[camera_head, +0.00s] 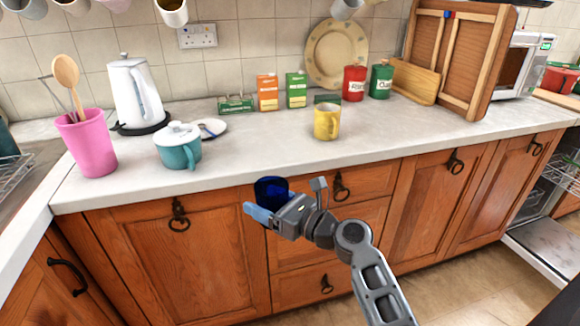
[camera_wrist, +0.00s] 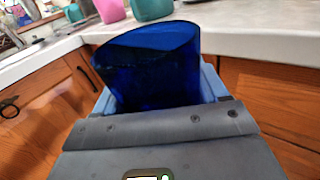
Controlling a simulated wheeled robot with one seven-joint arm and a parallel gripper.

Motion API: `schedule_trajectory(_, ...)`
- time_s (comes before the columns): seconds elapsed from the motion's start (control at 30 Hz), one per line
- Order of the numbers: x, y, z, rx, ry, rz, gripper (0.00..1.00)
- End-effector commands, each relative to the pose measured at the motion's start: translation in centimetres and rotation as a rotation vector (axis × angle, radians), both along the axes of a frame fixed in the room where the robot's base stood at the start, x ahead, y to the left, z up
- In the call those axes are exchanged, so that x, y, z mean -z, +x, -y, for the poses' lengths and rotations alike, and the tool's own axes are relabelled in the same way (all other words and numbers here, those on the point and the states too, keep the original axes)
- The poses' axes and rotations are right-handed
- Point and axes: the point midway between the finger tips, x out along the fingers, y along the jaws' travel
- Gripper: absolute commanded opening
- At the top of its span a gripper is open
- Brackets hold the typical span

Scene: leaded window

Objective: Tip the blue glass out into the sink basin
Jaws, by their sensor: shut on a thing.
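The blue glass (camera_head: 270,188) is dark and see-through. My gripper (camera_head: 268,211) is shut on it and holds it in front of the drawers, just below the counter's front edge. In the head view the glass stands about upright. The glass also fills the middle of the wrist view (camera_wrist: 150,68), between the light blue fingers, with its rim toward the counter. I cannot tell what is inside it. The sink basin is not clearly in view; a metal rack shows at the far left of the wrist view.
The worktop (camera_head: 240,165) holds a pink utensil pot (camera_head: 87,145), a teal lidded pot (camera_head: 178,148), a white kettle (camera_head: 136,95) and a yellow mug (camera_head: 327,122). Wooden cupboards (camera_head: 180,260) stand close behind my gripper. An open dishwasher (camera_head: 550,235) is at the right.

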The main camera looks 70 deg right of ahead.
Motion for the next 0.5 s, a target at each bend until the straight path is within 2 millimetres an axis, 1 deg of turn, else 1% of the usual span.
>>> schedule_trajectory(0.03, 1.2, 0.5, -1.4, -0.015, 0.006, -0.002, 0.31)
schedule_trajectory(0.23, 5.4, 2.1, -6.5, -0.055, 0.006, -0.002, 0.31)
schedule_trajectory(0.5, 11.2, 3.7, -13.4, -0.098, 0.010, -0.002, 0.31)
